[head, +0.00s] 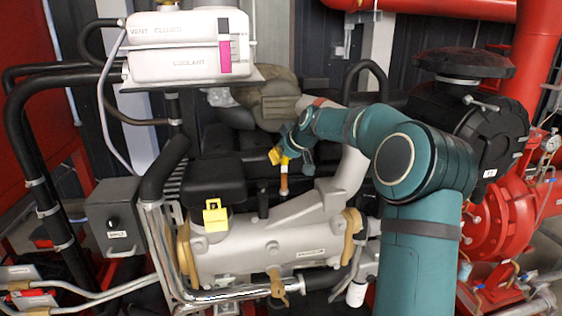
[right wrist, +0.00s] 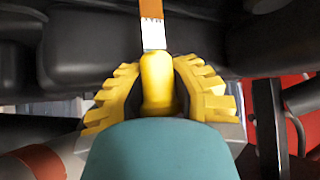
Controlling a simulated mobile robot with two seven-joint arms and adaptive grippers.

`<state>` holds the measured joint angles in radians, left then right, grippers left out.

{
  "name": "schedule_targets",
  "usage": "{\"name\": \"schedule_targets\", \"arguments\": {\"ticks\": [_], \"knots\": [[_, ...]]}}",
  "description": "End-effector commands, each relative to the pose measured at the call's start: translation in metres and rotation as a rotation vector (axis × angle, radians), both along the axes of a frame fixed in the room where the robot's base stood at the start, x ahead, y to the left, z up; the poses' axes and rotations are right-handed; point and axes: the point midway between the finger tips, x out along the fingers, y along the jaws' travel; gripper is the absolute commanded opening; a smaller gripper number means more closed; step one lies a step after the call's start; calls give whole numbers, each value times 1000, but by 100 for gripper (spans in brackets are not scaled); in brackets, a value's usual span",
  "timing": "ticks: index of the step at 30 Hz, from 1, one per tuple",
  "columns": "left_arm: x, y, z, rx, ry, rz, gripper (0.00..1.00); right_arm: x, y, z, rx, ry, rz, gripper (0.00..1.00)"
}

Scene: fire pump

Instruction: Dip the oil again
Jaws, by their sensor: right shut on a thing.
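A dipstick with a yellow handle (right wrist: 158,82) is between the yellow ridged fingers of my right gripper (right wrist: 160,95), which is shut on the handle. Its orange and white stem (right wrist: 152,28) runs up out of the right wrist view. In the head view my right gripper (head: 279,156) is above the middle of the engine, and the dipstick's orange stem (head: 284,184) points down below it. I cannot tell whether the tip is inside an opening; the lower end is not clear. My left gripper is not in view.
A white coolant tank (head: 185,50) stands at upper left. Black covers and pipes crowd around the gripper. A red pump (head: 500,215) is at right.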

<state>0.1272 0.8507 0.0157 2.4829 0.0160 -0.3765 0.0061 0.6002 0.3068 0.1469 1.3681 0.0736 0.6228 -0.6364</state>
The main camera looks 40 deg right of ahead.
Motion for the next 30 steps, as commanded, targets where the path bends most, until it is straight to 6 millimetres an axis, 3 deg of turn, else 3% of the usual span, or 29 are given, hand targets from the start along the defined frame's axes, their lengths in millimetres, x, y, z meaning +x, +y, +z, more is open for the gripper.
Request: {"name": "schedule_targets", "arguments": {"ticks": [9,10,12,13,23,30], "knots": [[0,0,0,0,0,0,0,0,-1,6,-4,-8,-2,0],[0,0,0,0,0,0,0,0,-1,6,-5,-8,-3,26],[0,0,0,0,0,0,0,0,-1,6,-5,-8,-3,51],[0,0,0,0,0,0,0,0,-1,6,-4,-8,-2,56],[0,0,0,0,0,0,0,-1,-1,5,-2,-6,-2,56],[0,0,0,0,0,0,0,-22,0,27,-5,-8,-4,56]]}}
